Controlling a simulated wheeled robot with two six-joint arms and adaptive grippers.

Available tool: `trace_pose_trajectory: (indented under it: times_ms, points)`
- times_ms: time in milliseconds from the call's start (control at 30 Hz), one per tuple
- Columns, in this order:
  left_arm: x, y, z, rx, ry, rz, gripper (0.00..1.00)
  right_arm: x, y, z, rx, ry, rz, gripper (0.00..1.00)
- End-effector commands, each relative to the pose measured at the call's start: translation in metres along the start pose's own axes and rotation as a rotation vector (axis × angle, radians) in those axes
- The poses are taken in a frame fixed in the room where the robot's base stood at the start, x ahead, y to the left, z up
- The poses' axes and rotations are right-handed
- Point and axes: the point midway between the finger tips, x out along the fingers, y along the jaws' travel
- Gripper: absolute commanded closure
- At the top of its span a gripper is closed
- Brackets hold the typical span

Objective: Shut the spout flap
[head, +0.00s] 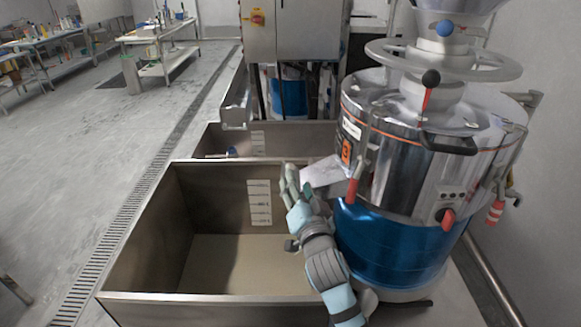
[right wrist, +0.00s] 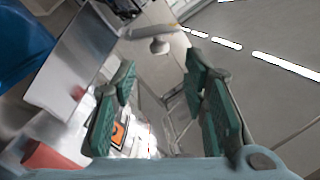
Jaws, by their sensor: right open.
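The grinder (head: 435,150) stands at the right, with a shiny steel drum above a blue lower body. Its pale metal spout (head: 322,172) juts left over the steel bin. My right gripper (head: 292,184) is at the outer end of the spout, above the bin. In the right wrist view it (right wrist: 160,72) is open, green pads apart, with nothing between them. A flat metal panel (right wrist: 75,55), apparently the spout's side, lies left of the fingers. A bar with a round knob (right wrist: 159,46) shows beyond the fingertips; I cannot tell whether it belongs to the flap. My left gripper is out of view.
The open steel bin (head: 150,230) lies below and left of the spout, its inside empty. A red-handled lever (head: 352,190) on the grinder is close to the right of the spout. A second bin (head: 225,140) and a cabinet (head: 292,30) stand behind.

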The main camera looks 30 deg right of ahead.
Motion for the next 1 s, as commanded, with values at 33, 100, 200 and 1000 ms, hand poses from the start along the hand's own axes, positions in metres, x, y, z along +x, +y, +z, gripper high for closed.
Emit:
trace_pose_trajectory:
  times_ms: [33, 100, 200, 1000]
  points:
    - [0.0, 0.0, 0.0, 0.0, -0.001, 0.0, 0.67, 0.013, 0.0, 0.0, -0.003, 0.001, -0.001, 0.6]
    - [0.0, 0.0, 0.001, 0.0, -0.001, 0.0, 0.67, 0.031, 0.0, -0.001, -0.003, 0.0, 0.0, 0.6]
    - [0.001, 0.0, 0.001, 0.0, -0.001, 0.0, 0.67, 0.052, 0.0, 0.0, -0.002, -0.001, 0.0, 0.6]
    - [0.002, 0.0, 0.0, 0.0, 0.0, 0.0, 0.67, 0.085, 0.001, 0.001, -0.001, -0.003, 0.0, 1.0]
